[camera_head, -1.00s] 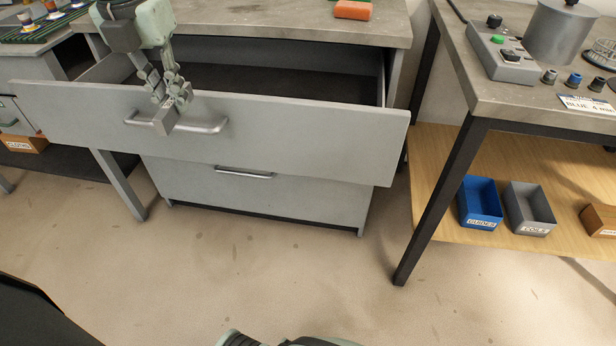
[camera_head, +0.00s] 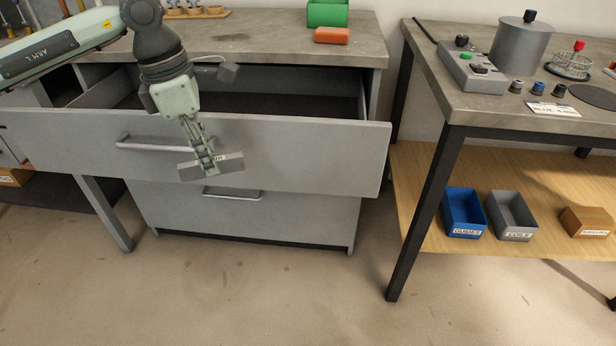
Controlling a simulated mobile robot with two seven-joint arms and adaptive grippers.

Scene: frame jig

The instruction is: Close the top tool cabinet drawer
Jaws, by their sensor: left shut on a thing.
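The top drawer (camera_head: 310,155) of the grey tool cabinet is pulled out, and its dark inside shows behind the front panel. Its bar handle (camera_head: 140,144) is on the left part of that panel. My left gripper (camera_head: 206,162) is in front of the panel, by the right end of the handle. It is shut on a flat grey bar (camera_head: 192,172) with a small white label. Whether the bar touches the panel I cannot tell. The lower drawer (camera_head: 300,215) is shut. My right gripper is not in view.
The cabinet's worktop (camera_head: 270,42) carries a green bin (camera_head: 328,13) and an orange block (camera_head: 332,35). At right stands a bench (camera_head: 500,110) with a blue bin (camera_head: 463,215) and a grey bin (camera_head: 512,218) on its shelf. The floor in front is clear.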

